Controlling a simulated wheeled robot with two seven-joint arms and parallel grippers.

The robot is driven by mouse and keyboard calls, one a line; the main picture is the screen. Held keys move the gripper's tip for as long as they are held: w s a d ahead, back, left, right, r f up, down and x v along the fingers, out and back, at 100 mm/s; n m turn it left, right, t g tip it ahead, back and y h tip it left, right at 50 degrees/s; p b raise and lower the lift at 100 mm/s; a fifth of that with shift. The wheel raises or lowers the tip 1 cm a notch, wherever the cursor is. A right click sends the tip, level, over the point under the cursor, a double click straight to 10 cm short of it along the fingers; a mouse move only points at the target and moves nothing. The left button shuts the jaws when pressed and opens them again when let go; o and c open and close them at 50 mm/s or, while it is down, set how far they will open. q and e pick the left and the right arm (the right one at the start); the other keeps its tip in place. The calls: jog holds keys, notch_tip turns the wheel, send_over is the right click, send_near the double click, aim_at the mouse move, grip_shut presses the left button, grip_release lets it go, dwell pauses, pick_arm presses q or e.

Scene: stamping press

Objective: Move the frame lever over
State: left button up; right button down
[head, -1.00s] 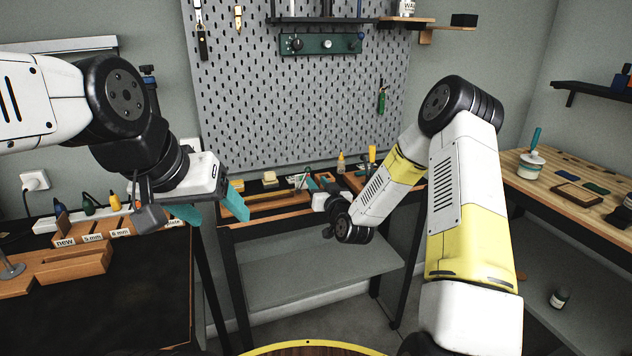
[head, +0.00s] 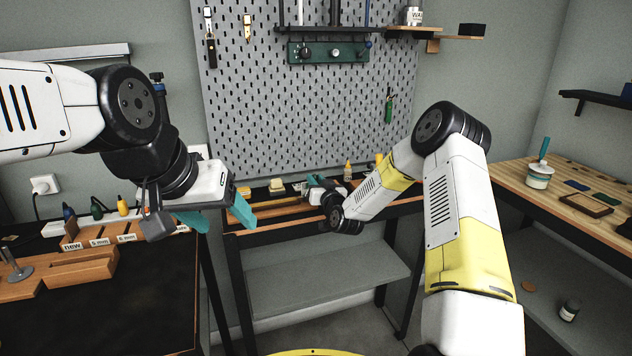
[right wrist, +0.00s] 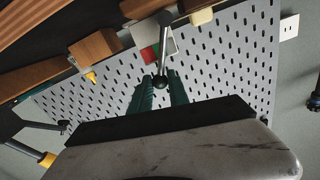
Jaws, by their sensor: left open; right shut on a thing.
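In the right wrist view, a bright metal lever rod (right wrist: 167,38) with a dark ball end stands between the teal fingers of my right gripper (right wrist: 161,92). The fingers are shut on it near the ball; this rod looks like the frame lever. In the head view my right gripper (head: 316,184) is small, over the back bench, and partly hidden by its own wrist; the lever cannot be made out there. My left gripper (head: 226,216) is open and empty, with teal fingers spread in front of the bench's left end.
The back bench (head: 270,222) carries wooden parts and small bottles below the pegboard (head: 300,110). A wooden rack (head: 85,262) with labels stands on the dark left table (head: 120,310). A wooden side bench (head: 525,178) with a cup (head: 539,177) is at the right.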

jog(key=shift+a, duration=0.1)
jog(key=shift+s+a+r, duration=0.2)
jog(key=shift+a, duration=0.3)
jog(key=shift+s+a+r, duration=0.2)
jog(key=shift+a, duration=0.3)
jog(key=shift+s+a, duration=0.2)
jog(key=shift+a, duration=0.4)
jog(key=shift+s+a, duration=0.2)
jog(key=shift+a, duration=0.4)
jog(key=c, duration=1.2)
grip_release()
jog(key=shift+o, duration=0.2)
jog(key=shift+d, duration=0.1)
